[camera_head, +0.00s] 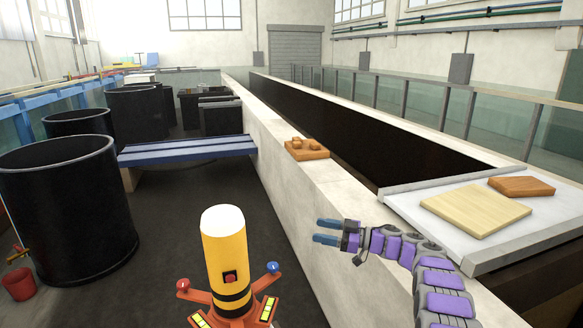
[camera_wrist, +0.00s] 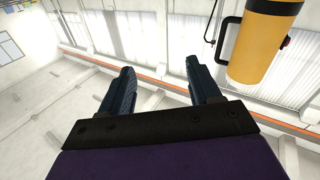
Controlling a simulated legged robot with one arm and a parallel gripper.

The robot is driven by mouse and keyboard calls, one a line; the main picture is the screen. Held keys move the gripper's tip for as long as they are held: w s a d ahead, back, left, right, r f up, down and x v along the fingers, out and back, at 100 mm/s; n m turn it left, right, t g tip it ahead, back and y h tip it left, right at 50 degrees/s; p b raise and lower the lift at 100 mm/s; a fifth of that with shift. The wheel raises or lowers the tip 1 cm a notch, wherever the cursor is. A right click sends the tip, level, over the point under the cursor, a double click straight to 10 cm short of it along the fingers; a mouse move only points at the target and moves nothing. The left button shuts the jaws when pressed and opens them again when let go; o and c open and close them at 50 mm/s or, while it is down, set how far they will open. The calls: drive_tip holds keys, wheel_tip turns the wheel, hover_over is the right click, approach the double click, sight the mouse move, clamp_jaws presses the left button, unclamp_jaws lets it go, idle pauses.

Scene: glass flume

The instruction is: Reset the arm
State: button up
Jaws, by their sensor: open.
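My purple arm reaches in from the lower right in the head view. My gripper (camera_head: 328,231) is over the pale wall's near part, pointing left, with its two blue fingers apart and nothing between them. In the wrist view my gripper (camera_wrist: 160,85) also shows two dark blue fingers spread apart and empty, against the bright upper wall and windows. A yellow cylinder (camera_head: 225,256) with a white top and a red button stands at the bottom centre, left of my gripper. It also shows at the upper right of the wrist view (camera_wrist: 262,45), apart from the fingers.
A pale board (camera_head: 475,210) and an orange-brown block (camera_head: 521,186) lie on a white tabletop (camera_head: 415,204) at right. An orange block (camera_head: 306,149) sits on the flume wall (camera_head: 290,185). A blue bench (camera_head: 187,149) and black tubs (camera_head: 66,215) stand left. Dark floor between is clear.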

drive_tip(key=w+d+r+m+t+h, duration=0.2)
drive_tip(key=w+r+m+t+h, duration=0.15)
drive_tip(key=w+r+t, duration=0.45)
drive_tip(key=s+d+r+m+t+h+b, duration=0.25)
drive_tip(key=d+r+m+t+h, duration=0.25)
drive_tip(key=d+r+m+h, duration=0.5)
drive_tip(key=s+f+m+g+h+b, duration=0.1)
drive_tip(key=s+f+m+g+h, duration=0.25)
drive_tip(key=s, duration=0.75)
drive_tip(key=s+d+f+n+g+h, duration=0.15)
drive_tip(key=s+f+g, duration=0.25)
drive_tip(key=s+f, duration=0.5)
drive_tip(key=s+a+f+m+g+h+b, duration=0.1)
drive_tip(key=s+f+m+g+h, duration=0.25)
drive_tip(key=s, duration=0.85)
drive_tip(key=s+a+f+n+g+y, duration=0.1)
drive_tip(key=s+a+f+g, duration=0.2)
drive_tip(key=s, duration=0.8)
drive_tip(key=s+a+f+g+y+b, duration=0.1)
drive_tip(key=s+a+f+g, duration=0.1)
drive_tip(key=s, duration=0.9)
drive_tip(key=s+a+f+n+g+y, duration=0.1)
drive_tip(key=s+a+f+g+y, duration=0.1)
drive_tip(key=s, duration=0.9)
wheel_tip(320, 180, down, 3)
drive_tip(key=a+g, duration=0.1)
drive_tip(key=a, duration=0.1)
drive_tip(key=shift+a+n+g, duration=0.3)
drive_tip(key=shift+a, duration=0.1)
